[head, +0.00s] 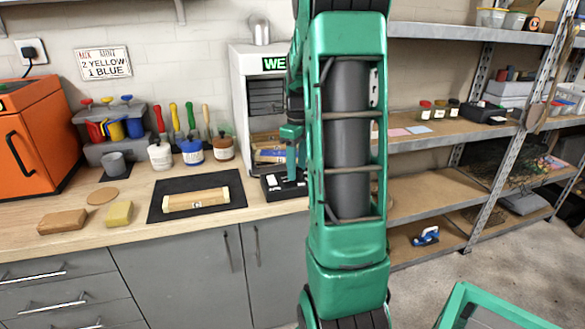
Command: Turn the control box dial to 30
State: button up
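A black box with white marks (279,190) sits on the bench in front of the white cabinet; it may be the control box. My arm hides its right part, and I see no dial or scale that I can read. My green arm stands upright across the middle of the head view. What looks like my gripper (292,140) is at the arm's left edge, in front of the cabinet and above the black box. Its fingers are too small and covered to tell whether they are open or shut.
The white cabinet (238,85) has a lit green sign, partly hidden. On the bench (75,232) are a black mat (160,214) with a wooden block (196,199), paint jars, screwdrivers, a sponge (119,214) and an orange machine (40,130). Metal shelves (430,185) stand right.

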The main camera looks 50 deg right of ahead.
jog(key=shift+a+r, duration=0.1)
notch_tip(320, 180, up, 11)
jog(key=shift+f, duration=0.2)
dwell(0.5)
jog(key=shift+w, duration=0.1)
dwell(0.4)
